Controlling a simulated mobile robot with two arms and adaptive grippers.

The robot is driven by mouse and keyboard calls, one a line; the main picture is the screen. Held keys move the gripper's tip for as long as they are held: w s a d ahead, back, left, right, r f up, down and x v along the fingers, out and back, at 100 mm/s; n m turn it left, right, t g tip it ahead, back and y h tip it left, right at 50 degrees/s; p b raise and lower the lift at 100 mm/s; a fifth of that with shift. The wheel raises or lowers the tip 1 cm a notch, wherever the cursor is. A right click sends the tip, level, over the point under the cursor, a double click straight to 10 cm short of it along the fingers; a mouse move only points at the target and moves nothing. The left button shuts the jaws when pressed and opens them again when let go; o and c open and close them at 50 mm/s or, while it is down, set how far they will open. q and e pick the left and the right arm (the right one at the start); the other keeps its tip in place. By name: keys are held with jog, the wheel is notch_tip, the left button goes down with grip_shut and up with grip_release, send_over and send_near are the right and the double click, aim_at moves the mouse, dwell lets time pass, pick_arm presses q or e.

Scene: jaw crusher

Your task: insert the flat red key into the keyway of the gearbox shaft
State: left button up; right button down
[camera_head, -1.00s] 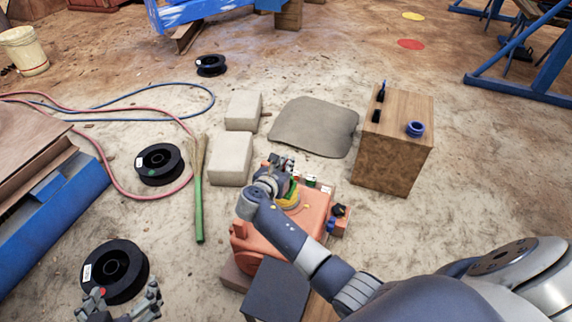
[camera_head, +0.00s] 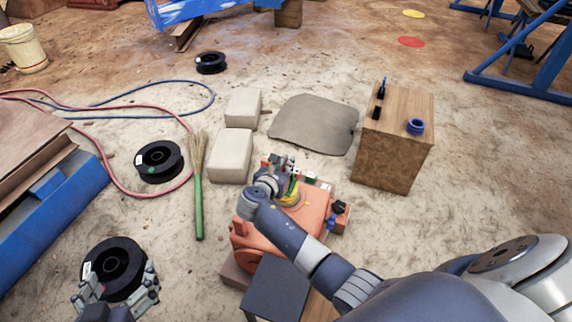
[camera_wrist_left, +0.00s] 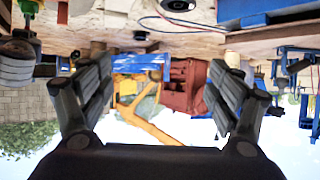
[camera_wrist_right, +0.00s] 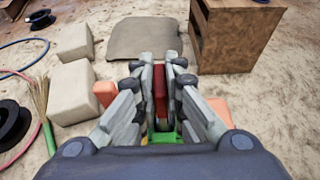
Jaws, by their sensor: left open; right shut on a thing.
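The flat red key (camera_wrist_right: 160,84) stands between the fingers of my right gripper (camera_wrist_right: 159,72), which is shut on it. In the head view, my right gripper (camera_head: 281,165) is over the far end of the orange gearbox (camera_head: 262,232). A yellow ring-shaped part (camera_head: 290,196) shows beside the wrist. The shaft and its keyway are hidden behind my gripper, so I cannot tell whether the key touches them. A green part (camera_wrist_right: 163,137) shows below the key in the right wrist view. My left gripper (camera_head: 122,283) is open and empty, away from the gearbox at lower left; its spread fingers also show in the left wrist view (camera_wrist_left: 151,80).
A wooden box (camera_head: 393,155) with small blue and black parts stands right of the gearbox. Two pale blocks (camera_head: 231,156), a green-handled broom (camera_head: 198,205) and black spools (camera_head: 158,161) lie to the left. A grey mat (camera_head: 314,125) lies behind on bare ground.

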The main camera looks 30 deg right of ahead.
pick_arm(q)
jog(key=shift+w+d+r+t, duration=0.15)
jog(key=shift+w+r+t, duration=0.15)
jog(key=shift+r, duration=0.2)
jog(key=shift+w+d+r+t, duration=0.2)
jog(key=shift+w+r, duration=0.1)
jog(key=shift+r, duration=0.2)
pick_arm(e)
jog(key=shift+f, duration=0.55)
pick_arm(q)
jog(key=shift+w+r+b, duration=0.15)
jog(key=shift+r+b, duration=0.15)
pick_arm(e)
jog(key=shift+f, duration=0.2)
pick_arm(q)
jog(key=shift+w+d+r+t+h+b, duration=0.2)
jog(key=shift+r+t, duration=0.3)
jog(key=shift+r, duration=0.2)
jog(key=shift+w+d+r+t+h+b, duration=0.15)
jog(key=shift+w+r+t+h, duration=0.1)
jog(key=shift+r+t, duration=0.4)
jog(key=shift+w+d+r+t+h+b, duration=0.1)
jog(key=shift+w+d+r+t+h, duration=0.2)
jog(key=shift+r, duration=0.5)
pick_arm(e)
jog(key=shift+f, duration=1)
pick_arm(q)
jog(key=shift+s+a, duration=0.1)
